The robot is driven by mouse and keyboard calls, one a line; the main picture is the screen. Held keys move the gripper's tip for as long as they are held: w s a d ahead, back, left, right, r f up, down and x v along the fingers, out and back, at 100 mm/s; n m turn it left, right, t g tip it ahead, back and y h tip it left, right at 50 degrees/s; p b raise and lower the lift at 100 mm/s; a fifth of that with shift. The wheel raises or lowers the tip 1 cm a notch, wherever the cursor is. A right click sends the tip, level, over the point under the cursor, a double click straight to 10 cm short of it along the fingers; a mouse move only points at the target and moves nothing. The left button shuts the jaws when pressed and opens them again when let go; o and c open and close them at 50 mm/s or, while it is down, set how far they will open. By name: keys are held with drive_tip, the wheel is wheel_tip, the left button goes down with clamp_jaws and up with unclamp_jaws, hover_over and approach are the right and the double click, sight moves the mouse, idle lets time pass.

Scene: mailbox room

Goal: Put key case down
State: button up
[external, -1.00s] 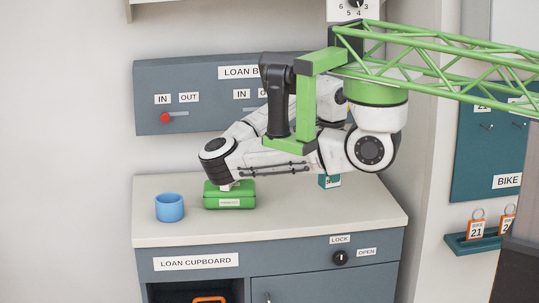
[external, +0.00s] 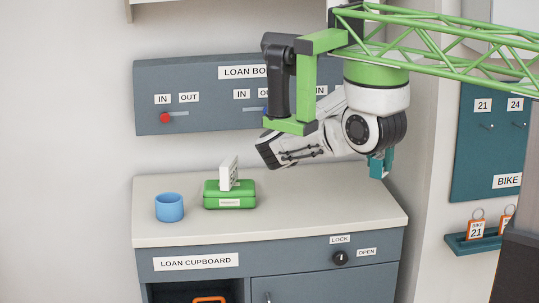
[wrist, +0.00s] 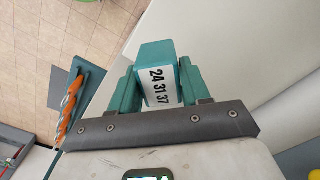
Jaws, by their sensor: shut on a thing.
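In the external view my gripper (external: 381,163) hangs at the right end of the counter, by the wall corner. The teal case and teal fingers are hard to tell apart there. The exact gap above the counter is hard to judge.
A blue cup (external: 169,208) and a green box (external: 230,200) with a white card (external: 229,173) standing on it are on the counter's left (external: 300,215). The counter's right half looks clear. A teal ledge (external: 466,244) with orange bike tags is at the right.

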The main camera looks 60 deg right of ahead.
drive_tip(key=w+d+f, duration=0.4)
drive_tip(key=w+f, duration=0.1)
drive_tip(key=w+d+f, duration=0.1)
drive_tip(key=w+f, duration=0.1)
drive_tip(key=shift+w+d+f+p, duration=0.2)
drive_tip(key=shift+w+d+p, duration=0.15)
drive_tip(key=shift+w+d, duration=0.05)
drive_tip(key=shift+w+d+f, duration=0.25)
drive_tip(key=shift+w+f, duration=0.1)
drive_tip(key=shift+f, duration=0.15)
drive_tip(key=shift+f+p, duration=0.55)
drive_tip(key=shift+f, duration=1.05)
drive_tip(key=o, duration=1.1)
drive_tip(key=shift+f, duration=0.1)
wheel_tip(320, 180, up, 12)
drive_tip(key=b, duration=0.1)
drive_tip(key=shift+b, duration=0.4)
